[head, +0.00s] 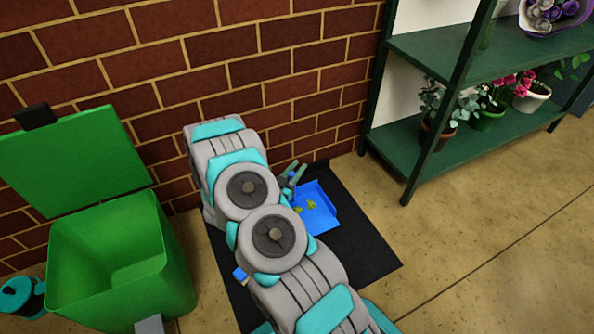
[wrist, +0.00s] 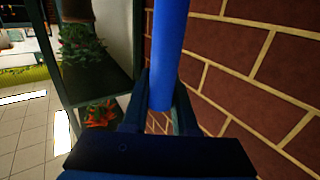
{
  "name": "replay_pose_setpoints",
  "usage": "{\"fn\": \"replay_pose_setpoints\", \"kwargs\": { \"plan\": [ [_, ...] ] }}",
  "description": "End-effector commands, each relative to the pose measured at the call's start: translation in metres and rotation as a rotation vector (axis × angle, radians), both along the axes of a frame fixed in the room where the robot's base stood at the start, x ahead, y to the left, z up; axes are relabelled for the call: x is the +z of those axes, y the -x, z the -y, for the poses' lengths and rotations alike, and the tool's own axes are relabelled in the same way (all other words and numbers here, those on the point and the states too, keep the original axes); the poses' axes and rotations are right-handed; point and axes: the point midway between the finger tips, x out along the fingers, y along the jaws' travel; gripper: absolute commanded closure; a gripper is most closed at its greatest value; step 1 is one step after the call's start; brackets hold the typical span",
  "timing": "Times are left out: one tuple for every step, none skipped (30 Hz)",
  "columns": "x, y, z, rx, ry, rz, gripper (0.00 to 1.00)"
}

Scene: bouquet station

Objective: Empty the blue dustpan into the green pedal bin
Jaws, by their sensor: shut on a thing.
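The blue dustpan (head: 322,218) is over or on the black mat, right of my arm in the head view. A few yellow-green leaf scraps lie in its pan. My gripper (head: 292,176) is shut on the dustpan's blue handle; the wrist view shows this handle (wrist: 168,60) between the fingers (wrist: 158,105). My arm hides part of the dustpan, and I cannot tell whether it touches the mat. The green pedal bin (head: 125,285) stands at the left with its lid (head: 75,160) up. The visible inside looks empty, though its bottom is partly hidden.
A brick wall (head: 290,60) runs close behind my gripper. A dark green shelf (head: 480,145) with potted plants stands at the right. The black mat (head: 355,240) lies under my arm. A small blue piece (head: 240,274) shows beside my arm. Floor at the right front is clear.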

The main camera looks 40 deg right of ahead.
Motion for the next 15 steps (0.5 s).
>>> {"fn": "replay_pose_setpoints", "kwargs": {
  "plan": [
    [0.005,0.000,0.000,-0.001,0.001,0.001,1.00],
    [0.006,0.000,0.000,-0.001,0.000,0.002,1.00],
    [0.009,0.000,0.000,-0.001,0.000,0.002,1.00],
    [0.010,0.000,0.000,-0.001,0.000,0.002,1.00],
    [0.012,0.000,0.000,-0.001,0.000,0.002,1.00],
    [0.014,0.000,0.000,-0.001,0.000,0.002,1.00],
    [0.016,0.000,0.000,-0.001,0.000,0.002,1.00],
    [0.017,0.000,0.000,-0.001,0.000,0.002,1.00],
    [0.019,0.000,0.000,0.000,0.000,0.002,1.00],
    [0.021,0.000,0.000,0.000,0.001,0.001,1.00],
    [0.022,0.000,0.000,0.000,0.001,0.001,1.00],
    [0.024,0.000,0.000,0.000,0.000,0.001,1.00],
    [0.026,0.000,0.000,0.000,0.000,0.001,1.00],
    [0.028,0.000,0.000,0.000,0.000,0.000,1.00],
    [0.030,0.000,0.000,0.000,0.000,0.000,1.00]
  ]
}}
